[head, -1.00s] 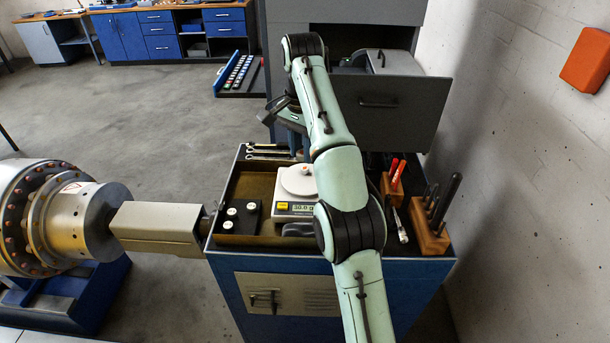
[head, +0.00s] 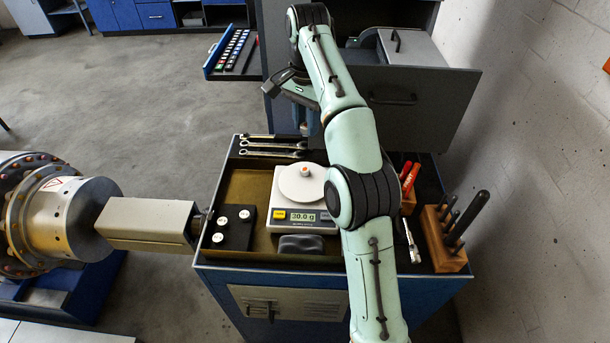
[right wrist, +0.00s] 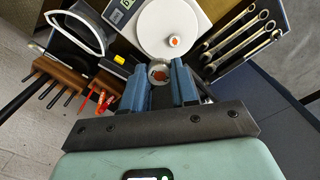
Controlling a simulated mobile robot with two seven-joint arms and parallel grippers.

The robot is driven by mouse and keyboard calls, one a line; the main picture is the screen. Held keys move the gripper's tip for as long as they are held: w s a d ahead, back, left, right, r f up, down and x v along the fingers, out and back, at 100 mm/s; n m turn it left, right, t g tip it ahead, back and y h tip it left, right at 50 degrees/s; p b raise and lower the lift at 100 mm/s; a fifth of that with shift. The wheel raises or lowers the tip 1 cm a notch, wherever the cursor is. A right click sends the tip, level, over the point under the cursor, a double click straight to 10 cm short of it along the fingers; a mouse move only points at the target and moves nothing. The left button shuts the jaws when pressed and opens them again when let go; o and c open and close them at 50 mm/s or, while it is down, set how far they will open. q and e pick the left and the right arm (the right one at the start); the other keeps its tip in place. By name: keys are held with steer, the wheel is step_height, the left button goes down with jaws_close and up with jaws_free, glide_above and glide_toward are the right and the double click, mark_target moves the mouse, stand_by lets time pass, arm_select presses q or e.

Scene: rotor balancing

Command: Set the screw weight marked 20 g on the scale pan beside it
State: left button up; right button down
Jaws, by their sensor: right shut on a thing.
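A digital scale (head: 300,222) stands in the tray on the cart, its display reading about 30.0 g. Its round white pan (head: 292,188) carries one small screw weight with an orange-red top (head: 305,171); both also show in the right wrist view, pan (right wrist: 150,30) and weight (right wrist: 174,40). My right gripper (right wrist: 160,74) is shut on a small round metal screw weight with an orange-red centre (right wrist: 159,70), beside the pan's edge in that view. Its marking is unreadable. My left gripper is out of view.
A black block with several white-topped pieces (head: 234,226) lies left of the scale. Wrenches (head: 272,148) lie behind it. A wooden tool holder (head: 442,240) and red-handled tools (head: 408,178) stand right. An open grey drawer (head: 420,95) is behind. A rotor (head: 65,215) stands left.

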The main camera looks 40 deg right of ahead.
mark_target(305, 132)
steer(key=shift+a+f, duration=0.25)
steer(key=shift+f, duration=0.45)
step_height(305, 132, down, 3)
steer(key=shift+f, duration=0.1)
steer(key=f, duration=0.2)
steer(key=f+b, duration=0.1)
steer(key=f, duration=0.2)
steer(key=f+b, duration=0.1)
steer(key=f, duration=0.2)
steer(key=shift+s, duration=0.25)
steer(key=f, duration=0.1)
steer(key=f+b, duration=0.1)
steer(key=f, duration=0.3)
steer(key=shift+w+b, duration=0.3)
steer(key=shift+w, duration=0.05)
steer(key=shift+s+f, duration=0.2)
steer(key=shift+f, duration=0.2)
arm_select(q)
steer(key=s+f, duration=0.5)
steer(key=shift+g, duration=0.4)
arm_select(e)
steer(key=shift+w, duration=0.1)
steer(key=shift+w, duration=0.1)
